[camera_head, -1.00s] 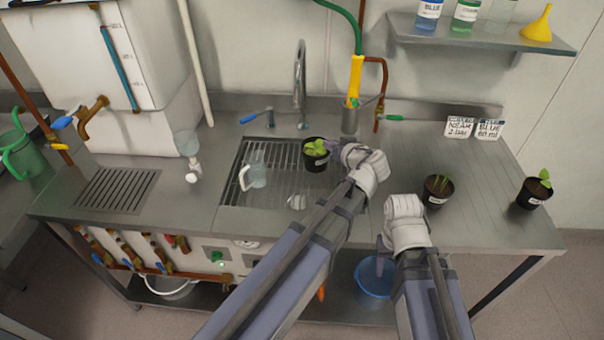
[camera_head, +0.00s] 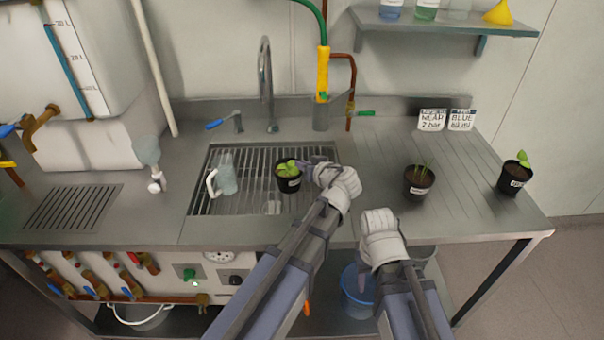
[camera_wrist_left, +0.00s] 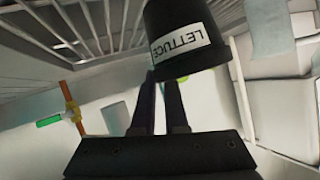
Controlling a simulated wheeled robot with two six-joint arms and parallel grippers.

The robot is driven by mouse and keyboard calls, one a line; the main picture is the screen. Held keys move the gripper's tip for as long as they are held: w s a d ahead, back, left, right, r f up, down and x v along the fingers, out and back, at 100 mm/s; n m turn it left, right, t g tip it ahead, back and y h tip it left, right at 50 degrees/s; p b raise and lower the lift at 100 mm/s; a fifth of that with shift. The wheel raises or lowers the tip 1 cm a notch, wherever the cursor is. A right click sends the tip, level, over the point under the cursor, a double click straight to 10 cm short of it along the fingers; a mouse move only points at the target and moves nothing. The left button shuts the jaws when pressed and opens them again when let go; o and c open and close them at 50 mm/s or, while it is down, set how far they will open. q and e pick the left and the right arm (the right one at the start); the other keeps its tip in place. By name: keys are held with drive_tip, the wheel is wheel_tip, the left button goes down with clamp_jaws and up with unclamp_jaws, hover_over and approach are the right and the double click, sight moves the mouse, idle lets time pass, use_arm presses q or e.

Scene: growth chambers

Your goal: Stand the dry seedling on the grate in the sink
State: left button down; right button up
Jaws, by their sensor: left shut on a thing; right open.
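A black pot (camera_head: 289,183) with a leafy green seedling is over the right part of the sink grate (camera_head: 255,205). My left gripper (camera_head: 308,170) is shut on this pot from the right. In the left wrist view the pot (camera_wrist_left: 187,40) carries a white label reading LETTUCE, upside down in the picture, with grate bars (camera_wrist_left: 60,25) near it. I cannot tell whether the pot touches the grate. My right gripper (camera_head: 368,284) is open and empty, low at the counter's front edge. Its fingers are hard to see.
A clear jug (camera_head: 226,175) stands on the grate left of the pot. Two more black pots, one with thin sprouts (camera_head: 418,183) and one with leaves (camera_head: 515,174), stand on the right counter. The tap (camera_head: 266,85) rises behind the sink. A blue bucket (camera_head: 358,305) is below.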

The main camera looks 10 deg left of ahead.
use_arm(q)
drive_tip(key=shift+f, duration=0.7)
drive_tip(key=shift+r, duration=0.1)
use_arm(e)
drive_tip(key=shift+f, duration=0.6)
use_arm(q)
drive_tip(key=c, duration=0.9)
unclamp_jaws()
drive_tip(key=shift+c, duration=0.2)
drive_tip(key=shift+s+r, duration=0.1)
use_arm(e)
drive_tip(key=shift+r, duration=0.15)
